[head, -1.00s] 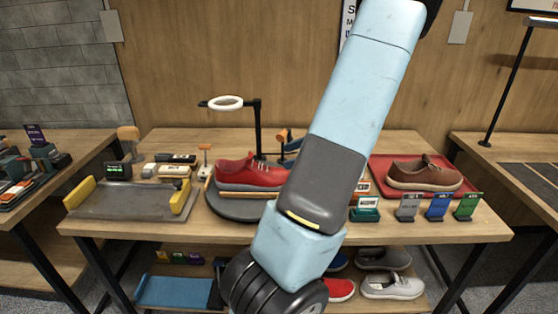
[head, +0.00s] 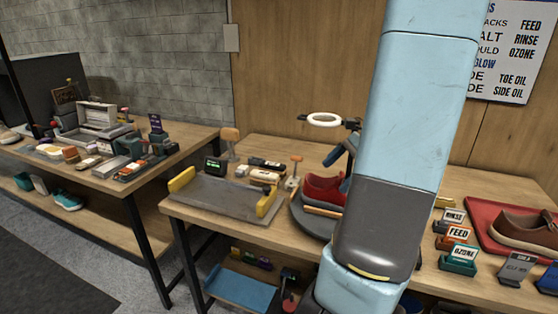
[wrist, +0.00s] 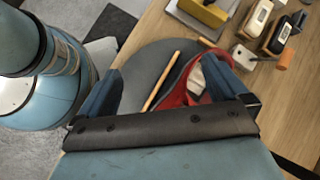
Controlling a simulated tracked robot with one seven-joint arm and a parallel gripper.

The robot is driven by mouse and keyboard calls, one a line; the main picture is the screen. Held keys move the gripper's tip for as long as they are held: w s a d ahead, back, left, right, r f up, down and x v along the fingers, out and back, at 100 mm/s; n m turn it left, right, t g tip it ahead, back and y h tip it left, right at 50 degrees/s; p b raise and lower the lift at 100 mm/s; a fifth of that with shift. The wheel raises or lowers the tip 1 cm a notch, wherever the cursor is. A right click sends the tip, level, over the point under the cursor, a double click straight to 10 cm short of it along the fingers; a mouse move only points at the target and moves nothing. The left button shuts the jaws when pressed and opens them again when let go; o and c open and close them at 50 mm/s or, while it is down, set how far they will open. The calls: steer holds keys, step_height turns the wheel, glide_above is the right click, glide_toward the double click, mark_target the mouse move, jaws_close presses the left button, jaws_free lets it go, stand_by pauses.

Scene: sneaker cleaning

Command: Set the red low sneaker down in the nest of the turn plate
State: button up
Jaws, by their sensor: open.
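The red low sneaker (head: 322,188) sits upright on the dark round turn plate (head: 301,219), beside a wooden rail (head: 322,211). My arm hides its right part in the head view. In the wrist view, the sneaker (wrist: 172,93) lies partly under my right finger, next to a wooden rail (wrist: 162,82) on the grey turn plate (wrist: 140,65). My gripper (wrist: 163,78) is open over the plate, its blue fingers spread apart. In the head view, my arm hides most of the gripper. Whether the fingers touch the sneaker, I cannot tell.
A white ring lamp (head: 325,119) stands behind the plate. A grey tray with yellow ends (head: 222,199) and several small tools lie to its left. A red mat (head: 485,215) with a brown shoe (head: 525,229) and labelled holders (head: 458,259) are on the right.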

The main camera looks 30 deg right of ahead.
steer(key=s+a+r+n+h, duration=0.2)
steer(key=a+r+n, duration=0.2)
steer(key=a+n, duration=0.2)
steer(key=s+a+r+n+t+h, duration=0.1)
steer(key=s+a+r+n+h, duration=0.1)
steer(key=a+n, duration=0.5)
steer(key=s+a+r+n+t+h, duration=0.1)
steer(key=s+a+r+n+h, duration=0.2)
steer(key=a+r+n, duration=0.3)
steer(key=shift+s+a+r, duration=0.5)
steer(key=shift+s+a, duration=0.25)
steer(key=shift+a, duration=1.4)
